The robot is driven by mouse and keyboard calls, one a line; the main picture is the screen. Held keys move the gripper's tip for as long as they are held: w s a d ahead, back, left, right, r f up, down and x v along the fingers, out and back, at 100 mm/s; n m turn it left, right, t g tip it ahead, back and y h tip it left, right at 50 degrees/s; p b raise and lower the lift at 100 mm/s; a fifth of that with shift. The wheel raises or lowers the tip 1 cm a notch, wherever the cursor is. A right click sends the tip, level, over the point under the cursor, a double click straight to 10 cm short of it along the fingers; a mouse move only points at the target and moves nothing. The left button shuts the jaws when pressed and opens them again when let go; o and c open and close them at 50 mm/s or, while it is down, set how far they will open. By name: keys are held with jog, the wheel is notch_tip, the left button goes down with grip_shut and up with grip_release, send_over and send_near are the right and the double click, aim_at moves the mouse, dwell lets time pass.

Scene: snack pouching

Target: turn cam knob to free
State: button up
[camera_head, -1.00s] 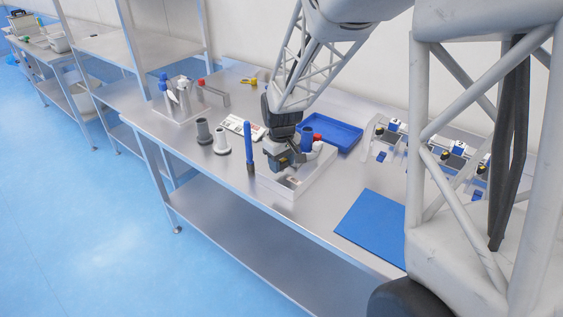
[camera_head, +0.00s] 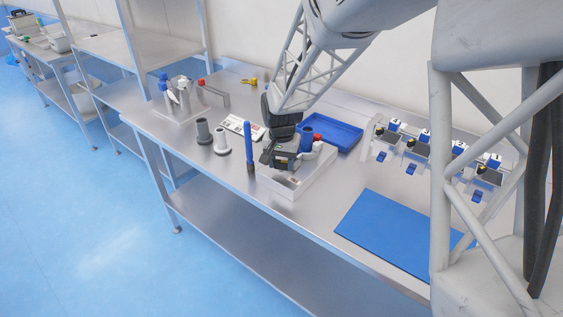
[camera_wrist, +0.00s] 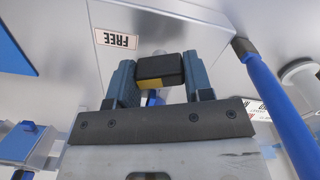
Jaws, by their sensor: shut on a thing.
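The cam knob (camera_wrist: 160,70) is a black block with a yellow patch, seen in the wrist view between my gripper's two blue-grey fingers. My gripper (camera_wrist: 160,78) is shut on it. In the head view my gripper (camera_head: 281,163) is low over the pale fixture (camera_head: 292,190) on the steel bench, and it hides the knob there. A pink-edged label reading FREE (camera_wrist: 117,40) lies on the fixture plate beside the knob, upside down in the wrist view. I cannot tell exactly which way the knob points.
A blue upright rod (camera_head: 249,147) stands left of the fixture, also close by in the wrist view (camera_wrist: 277,98). Grey flanged posts (camera_head: 204,132) stand further left. A blue tray (camera_head: 340,134) is behind, red-and-white parts (camera_head: 318,145) are right of my gripper, and a blue mat (camera_head: 395,232) lies front right.

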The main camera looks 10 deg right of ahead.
aim_at(282, 161)
jog(key=m, duration=0.4)
jog(key=shift+m, duration=0.4)
jog(key=o, duration=0.9)
jog(key=shift+r, duration=0.15)
notch_tip(282, 161, up, 7)
jog(key=shift+r, duration=0.3)
dwell(0.4)
